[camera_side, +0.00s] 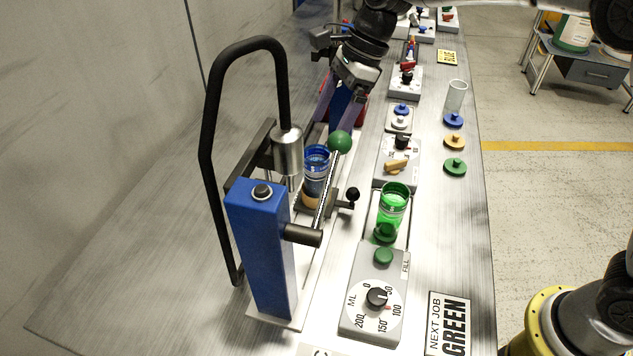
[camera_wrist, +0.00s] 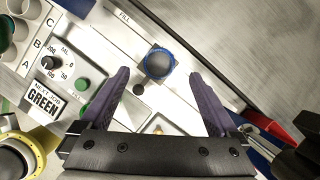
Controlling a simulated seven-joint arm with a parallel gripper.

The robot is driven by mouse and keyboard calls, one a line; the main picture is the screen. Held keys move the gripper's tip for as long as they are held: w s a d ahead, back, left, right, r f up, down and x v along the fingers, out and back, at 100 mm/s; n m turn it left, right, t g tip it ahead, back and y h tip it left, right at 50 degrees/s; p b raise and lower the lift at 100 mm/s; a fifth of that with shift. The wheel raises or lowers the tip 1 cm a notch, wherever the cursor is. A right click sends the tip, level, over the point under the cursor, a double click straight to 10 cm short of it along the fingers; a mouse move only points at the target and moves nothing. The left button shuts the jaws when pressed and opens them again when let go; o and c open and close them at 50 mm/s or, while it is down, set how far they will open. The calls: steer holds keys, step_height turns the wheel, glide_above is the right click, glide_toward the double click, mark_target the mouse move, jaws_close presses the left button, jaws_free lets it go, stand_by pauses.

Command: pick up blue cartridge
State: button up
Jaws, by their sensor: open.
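The blue cartridge (camera_side: 317,167) is a clear cup with a blue top. It stands upright on the fixture in the side view, close to the metal press cylinder. In the wrist view its round blue rim (camera_wrist: 159,63) shows from above, just beyond the fingertips and roughly centred between them. My gripper (camera_side: 333,118) is open and empty, behind the blue cartridge in the side view. Its two purple fingers also show spread apart in the wrist view (camera_wrist: 163,78). I see no contact between the fingers and the cartridge.
The blue press column (camera_side: 262,245) and its black curved handle (camera_side: 208,150) stand left of the cartridge. A green ball knob (camera_side: 340,142) is close beside it. A green cartridge (camera_side: 392,208) stands to the right, above the dial panel (camera_side: 375,296). A sign (camera_side: 449,324) reads NEXT JOB GREEN.

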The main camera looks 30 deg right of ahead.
mark_target(316, 159)
steer(key=x, duration=0.6)
steer(key=shift+d+x, duration=0.2)
steer(key=shift+x, duration=1.1)
steer(key=shift+d+x, duration=0.15)
steer(key=shift+x, duration=1.15)
steer(key=shift+s+f, duration=0.1)
steer(key=shift+c, duration=0.3)
steer(key=c, duration=1.4)
jaws_close()
